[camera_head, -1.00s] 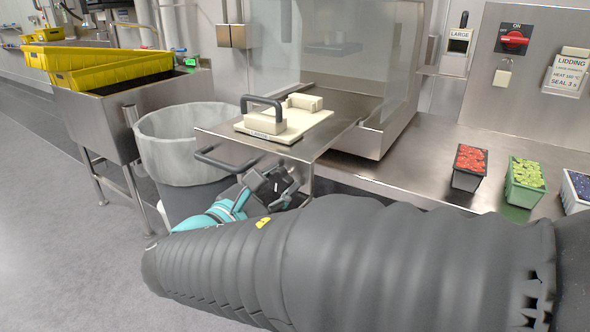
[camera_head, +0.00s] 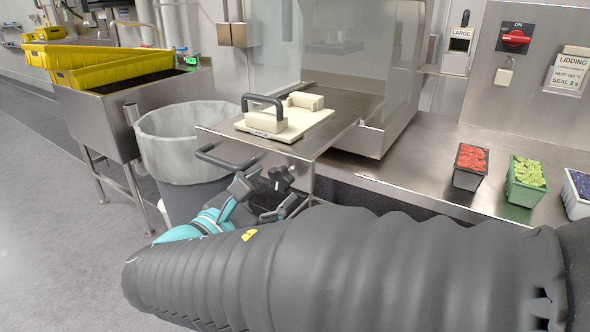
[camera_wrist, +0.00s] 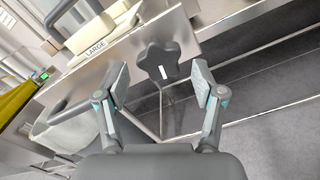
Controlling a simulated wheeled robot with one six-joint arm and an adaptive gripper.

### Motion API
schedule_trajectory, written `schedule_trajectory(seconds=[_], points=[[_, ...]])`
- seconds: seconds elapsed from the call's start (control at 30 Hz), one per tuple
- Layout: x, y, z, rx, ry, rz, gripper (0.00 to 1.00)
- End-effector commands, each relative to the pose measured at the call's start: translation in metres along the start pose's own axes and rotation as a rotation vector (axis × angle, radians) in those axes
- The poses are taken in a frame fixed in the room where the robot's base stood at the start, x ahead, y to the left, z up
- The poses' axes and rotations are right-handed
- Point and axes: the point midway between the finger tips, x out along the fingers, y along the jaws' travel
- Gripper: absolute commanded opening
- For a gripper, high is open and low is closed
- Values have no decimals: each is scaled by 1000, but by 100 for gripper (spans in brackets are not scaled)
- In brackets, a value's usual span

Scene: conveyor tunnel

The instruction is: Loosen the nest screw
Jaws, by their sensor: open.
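The nest screw has a dark star-shaped knob (camera_wrist: 160,62) with a white mark, at the edge of the steel drawer plate. In the wrist view it lies ahead of my gripper (camera_wrist: 159,80), between the two fingertips in the picture. My gripper is open and empty. I cannot tell how far the knob is from the fingers. In the head view the knob (camera_head: 281,177) shows below the drawer plate (camera_head: 325,140), beside my gripper (camera_head: 257,198). The cream nest (camera_head: 302,127), labelled LARGE, lies on the plate with a dark handle.
A bin with a pale liner (camera_head: 180,140) stands left of the drawer. A dark drawer handle (camera_head: 225,160) juts out near my gripper. Yellow crates (camera_head: 115,70) rest on the steel sink at left. Fruit punnets (camera_head: 470,165) stand on the steel bench at right.

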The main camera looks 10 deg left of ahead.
Motion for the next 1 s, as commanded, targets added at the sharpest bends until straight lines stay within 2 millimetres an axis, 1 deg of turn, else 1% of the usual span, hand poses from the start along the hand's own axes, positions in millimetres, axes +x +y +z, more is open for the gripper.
schedule_trajectory(seconds=[0.03, 0.2, 0.3, 0.43, 0.63, 1.0], points=[[-11, 1, 0, 0, 2, 4, 69], [-44, 1, -1, -1, 2, 5, 69], [-61, 1, -1, -1, 2, 4, 69], [-79, 1, -1, -1, 2, 4, 69], [-92, 1, 0, 0, 1, 2, 69], [-93, 0, 0, 0, 0, 1, 69]])
